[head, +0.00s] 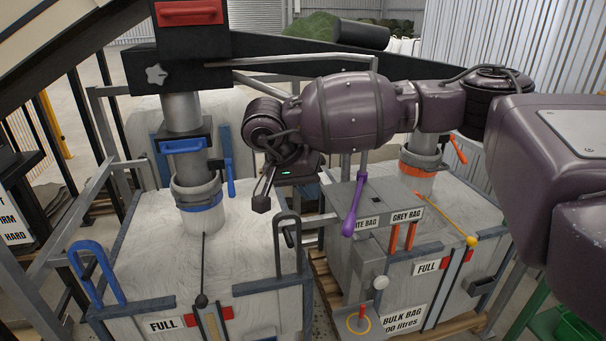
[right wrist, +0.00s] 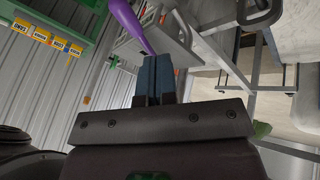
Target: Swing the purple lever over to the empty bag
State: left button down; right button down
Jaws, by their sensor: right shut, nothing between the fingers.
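In the right wrist view the purple lever (right wrist: 125,22) shows just beyond the shut fingertips (right wrist: 154,62). The right bag (head: 455,205) is partly behind my arm. My left gripper is out of view.
Blue-handled clamp (head: 203,200) and spout stand on the left bag; an orange-handled clamp (head: 422,160) is on the right. A yellow-knobbed rod (head: 472,241) crosses the right bag.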

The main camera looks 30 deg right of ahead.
aim_at(354, 204)
jog(key=s+d+f+p, duration=0.1)
jog(key=s+d+f, duration=0.1)
jog(key=d+f, duration=0.2)
jog(key=shift+s+d+f, duration=0.3)
jog(key=shift+s+f, duration=0.1)
jog(key=shift+f, duration=0.15)
